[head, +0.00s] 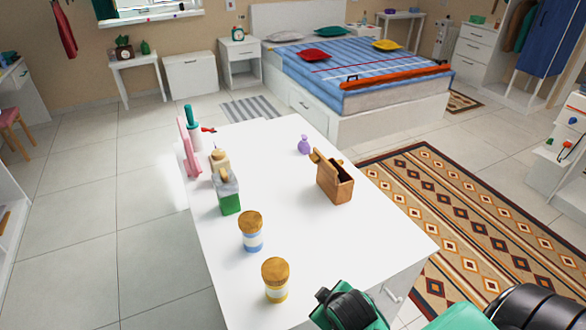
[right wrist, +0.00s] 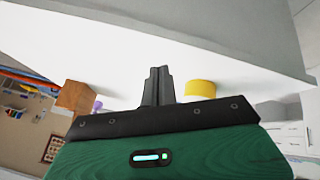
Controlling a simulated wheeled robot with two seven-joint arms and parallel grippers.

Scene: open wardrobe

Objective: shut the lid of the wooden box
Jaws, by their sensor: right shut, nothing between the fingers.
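The wooden box (head: 336,186) stands on the white table, right of its middle. Its lid (head: 319,160) is raised at the left side, and the dark inside shows. My right arm comes in at the bottom right of the head view, with its hand at the table's near end, well short of the box. In the right wrist view, my right gripper (right wrist: 158,86) has its fingers together with nothing between them. A brown block that looks like the box (right wrist: 76,97) shows left of the fingers, apart from them. My left gripper is not in view.
On the white table (head: 290,235) stand two cork-topped jars (head: 252,232) (head: 276,282), a green-based bottle (head: 228,195), a pink item (head: 189,150) and a small purple bottle (head: 304,146). The tabletop between the jars and the right edge is clear.

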